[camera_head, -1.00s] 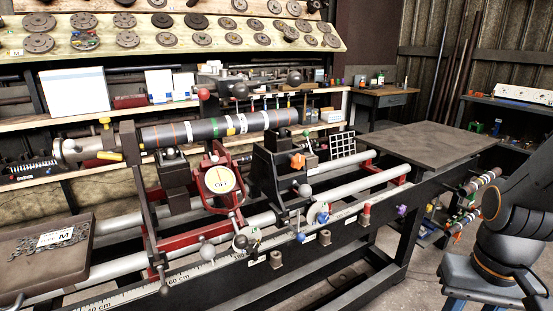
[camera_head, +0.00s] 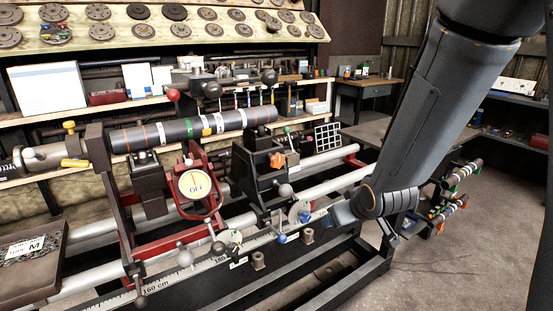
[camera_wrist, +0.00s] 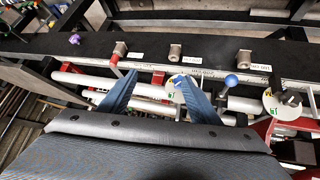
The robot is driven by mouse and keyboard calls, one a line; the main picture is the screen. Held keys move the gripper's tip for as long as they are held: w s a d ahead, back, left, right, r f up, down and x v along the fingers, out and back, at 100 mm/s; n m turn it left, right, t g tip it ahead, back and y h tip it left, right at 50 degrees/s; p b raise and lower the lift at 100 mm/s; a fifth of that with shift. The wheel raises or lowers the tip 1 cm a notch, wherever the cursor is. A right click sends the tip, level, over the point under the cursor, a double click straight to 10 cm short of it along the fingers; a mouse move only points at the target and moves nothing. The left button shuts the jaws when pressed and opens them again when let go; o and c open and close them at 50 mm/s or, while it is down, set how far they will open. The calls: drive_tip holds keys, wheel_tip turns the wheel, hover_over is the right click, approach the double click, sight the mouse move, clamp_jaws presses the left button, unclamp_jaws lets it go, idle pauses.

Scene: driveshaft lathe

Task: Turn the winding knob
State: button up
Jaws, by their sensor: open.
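The lathe rig carries small round handwheels along its front rail. One pale handwheel (camera_head: 300,211) shows just left of my wrist in the head view. Another handwheel (camera_head: 234,240) sits further left, with a blue ball handle (camera_head: 282,238) between them. I cannot tell for sure which one is the winding knob. In the wrist view, one handwheel (camera_wrist: 176,83) lies beyond my right fingertip and partly behind it. A second handwheel (camera_wrist: 280,104) with a dark knob is at the right. My gripper (camera_wrist: 158,77) is open and empty, its two blue-grey fingers spread above the rail.
A striped shaft (camera_head: 190,128) lies across the top of the rig. A round dial reading OFF (camera_head: 196,184) faces the front. Small blocks, a red-topped peg (camera_wrist: 114,59) and a ruler strip line the rail. A metal tray (camera_head: 30,285) stands at left; floor is open at right.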

drive_tip(key=w+a+r+n+t+y+p, duration=0.1)
drive_tip(key=w+a+r+n+t+y, duration=0.2)
drive_tip(key=w+a+r+t+y, duration=0.25)
drive_tip(key=n+t+y, duration=0.1)
drive_tip(key=n+y, duration=0.2)
approach(279, 162)
drive_tip(key=x, duration=0.3)
drive_tip(key=p+x, duration=0.2)
drive_tip(key=x, duration=0.5)
drive_tip(key=shift+w+a, duration=0.15)
drive_tip(key=shift+w, duration=0.15)
drive_tip(key=shift+m, duration=0.3)
drive_tip(key=c, duration=1.1)
